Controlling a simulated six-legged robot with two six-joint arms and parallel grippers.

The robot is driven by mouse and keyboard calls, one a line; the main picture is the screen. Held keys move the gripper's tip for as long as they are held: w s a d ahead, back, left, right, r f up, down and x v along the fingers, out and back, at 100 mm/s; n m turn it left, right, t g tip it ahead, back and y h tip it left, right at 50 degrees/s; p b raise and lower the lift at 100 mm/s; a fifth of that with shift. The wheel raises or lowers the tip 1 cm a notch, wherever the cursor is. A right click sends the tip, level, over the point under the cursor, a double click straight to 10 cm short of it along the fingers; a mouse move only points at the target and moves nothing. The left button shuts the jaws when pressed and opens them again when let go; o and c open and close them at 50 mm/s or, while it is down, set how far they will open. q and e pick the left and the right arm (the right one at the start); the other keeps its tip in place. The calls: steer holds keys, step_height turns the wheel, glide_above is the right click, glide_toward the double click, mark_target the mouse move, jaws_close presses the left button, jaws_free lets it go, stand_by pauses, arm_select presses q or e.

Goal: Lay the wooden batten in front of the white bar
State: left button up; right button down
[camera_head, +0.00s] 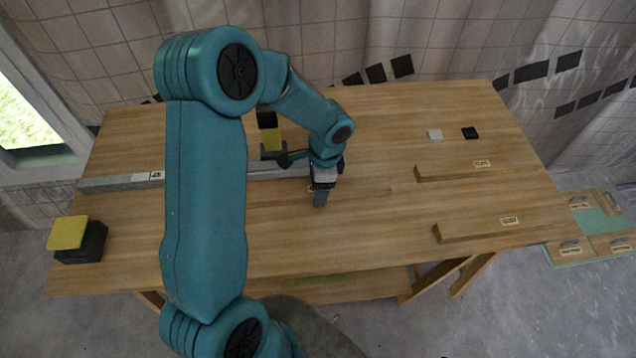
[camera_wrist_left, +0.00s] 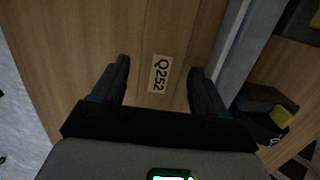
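My left gripper (camera_head: 320,200) points down at the middle of the table, just in front of the right end of the pale grey-white bar (camera_head: 118,183). In the left wrist view its two dark fingers (camera_wrist_left: 160,85) are apart. A wooden batten (camera_wrist_left: 155,105) with a "Q252" label shows between them, with the bar (camera_wrist_left: 232,45) running alongside to the right. In the head view this batten (camera_head: 365,192) blends into the wooden table and is partly hidden by the gripper. Contact between fingers and batten cannot be told. My right gripper is out of view.
Two more labelled battens, one farther back (camera_head: 445,173) and one nearer (camera_head: 465,232), lie at the right of the table. A black block with a yellow top (camera_head: 68,232) stands at the left. Small white (camera_head: 434,135) and black (camera_head: 470,132) pieces lie at the back right.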

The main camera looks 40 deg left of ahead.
arm_select(q)
steer(key=shift+r, duration=0.55)
step_height(320, 180, up, 11)
steer(key=w, duration=0.1)
steer(key=shift+d+r, duration=0.15)
steer(key=shift+d, duration=0.3)
